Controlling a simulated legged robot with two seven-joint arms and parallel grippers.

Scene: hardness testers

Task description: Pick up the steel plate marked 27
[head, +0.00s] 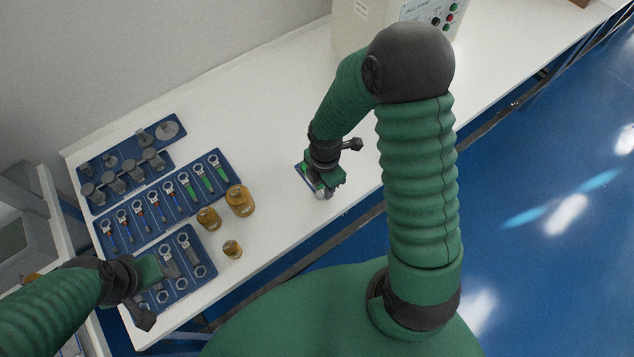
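I cannot make out any plate marked 27; no number is readable at this size. My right gripper (326,188) points down over the white table, low above a small blue item (301,169) that it mostly hides. A small silvery thing (321,194) shows at its fingertips; I cannot tell what it is or whether it is held. My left gripper (152,268) is over the near blue tray of ring-ended tools (186,237) at the lower left. Its fingers are seen from above, and their opening is unclear.
The white table (262,120) has blue trays of tools (128,221) and grey cylinders (112,182) on the left. Amber weights (240,200) stand beside them. A pale machine with buttons (350,30) stands at the back. The table middle is clear; its front edge is near my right gripper.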

